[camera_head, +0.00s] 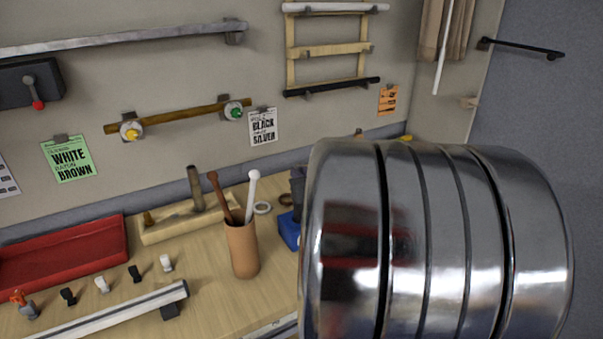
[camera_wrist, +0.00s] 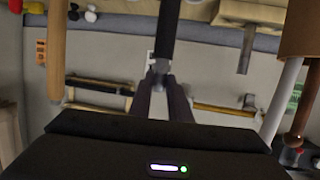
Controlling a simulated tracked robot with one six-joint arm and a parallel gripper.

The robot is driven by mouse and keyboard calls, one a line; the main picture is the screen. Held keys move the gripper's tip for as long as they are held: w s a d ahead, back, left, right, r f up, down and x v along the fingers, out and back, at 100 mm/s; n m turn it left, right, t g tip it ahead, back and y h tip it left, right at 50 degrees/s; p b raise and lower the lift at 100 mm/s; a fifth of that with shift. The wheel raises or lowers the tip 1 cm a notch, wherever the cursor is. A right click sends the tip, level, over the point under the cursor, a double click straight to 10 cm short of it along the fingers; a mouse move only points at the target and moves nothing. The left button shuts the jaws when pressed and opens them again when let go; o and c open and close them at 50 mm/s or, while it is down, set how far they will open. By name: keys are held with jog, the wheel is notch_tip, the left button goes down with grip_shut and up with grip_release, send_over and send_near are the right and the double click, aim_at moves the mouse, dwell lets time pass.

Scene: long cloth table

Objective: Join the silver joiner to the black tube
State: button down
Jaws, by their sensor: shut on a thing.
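My gripper (camera_wrist: 163,92) shows in the wrist view, with its dark fingers close together around one end of a dark, straight piece. This piece looks like the black tube (camera_wrist: 166,32) and runs from the fingers to the top edge of the picture. A small greyish patch shows between the fingertips, but I cannot tell what it is. My gripper is not visible in the head view. I cannot pick out the silver joiner for certain. Small pale pieces (camera_head: 101,284) (camera_head: 166,262) stand on the table at the left, among dark ones (camera_head: 68,296) (camera_head: 135,273).
A brown cup (camera_head: 243,250) holds a white and a brown rod. A red tray (camera_head: 65,255), a wooden block (camera_head: 180,222) and a pale rail (camera_head: 110,312) lie nearby. A wall rack (camera_head: 330,50) holds bars. My polished metal arm link hides the right side.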

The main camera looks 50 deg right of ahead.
jog(key=shift+f, duration=0.35)
jog(key=c, duration=1.6)
grip_release()
jog(key=shift+o, duration=0.2)
